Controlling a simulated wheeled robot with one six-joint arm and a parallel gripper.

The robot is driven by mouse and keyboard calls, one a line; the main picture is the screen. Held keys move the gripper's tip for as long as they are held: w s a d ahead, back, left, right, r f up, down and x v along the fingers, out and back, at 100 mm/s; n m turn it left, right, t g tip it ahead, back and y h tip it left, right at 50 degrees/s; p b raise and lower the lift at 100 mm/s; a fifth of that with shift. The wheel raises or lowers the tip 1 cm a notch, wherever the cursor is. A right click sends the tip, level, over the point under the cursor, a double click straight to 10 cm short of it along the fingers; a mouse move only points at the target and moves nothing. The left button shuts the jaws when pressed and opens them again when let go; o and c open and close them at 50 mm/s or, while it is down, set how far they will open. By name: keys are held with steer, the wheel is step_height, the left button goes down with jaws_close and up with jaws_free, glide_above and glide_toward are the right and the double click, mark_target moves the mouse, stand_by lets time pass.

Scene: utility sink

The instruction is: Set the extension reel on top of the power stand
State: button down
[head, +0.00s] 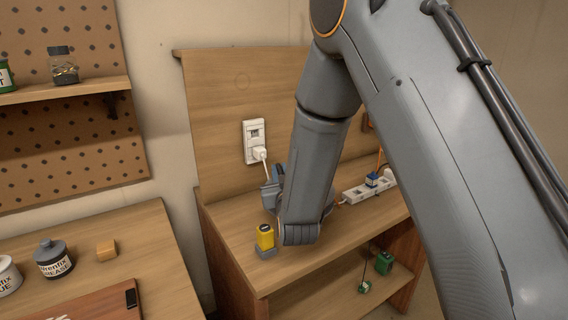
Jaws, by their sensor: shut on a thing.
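The power stand (225,230) appears to be the wooden bench with a raised back panel and a lower shelf. My gripper (272,190) is low over its top, mostly hidden behind my own wrist. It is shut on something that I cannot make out. I cannot pick out the extension reel for certain. A bit of orange cord shows just right of my wrist.
A yellow block on a grey base (265,240) stands close to my wrist. A wall outlet (254,140) holds a white plug with a cord. A white power strip (368,190) lies to the right. Green items (383,262) sit on the lower shelf.

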steer(key=shift+f+p, duration=0.45)
steer(key=shift+f, duration=1.7)
steer(key=c, duration=2.2)
jaws_free()
steer(key=shift+f, duration=0.2)
steer(key=o, duration=0.5)
steer(key=s+b, duration=0.1)
steer(key=s, duration=0.3)
steer(key=s+d, duration=0.1)
steer(key=s, duration=0.3)
steer(key=s+d+b, duration=0.1)
steer(key=s, duration=0.3)
steer(key=shift+d+b, duration=0.1)
steer(key=shift+b, duration=0.2)
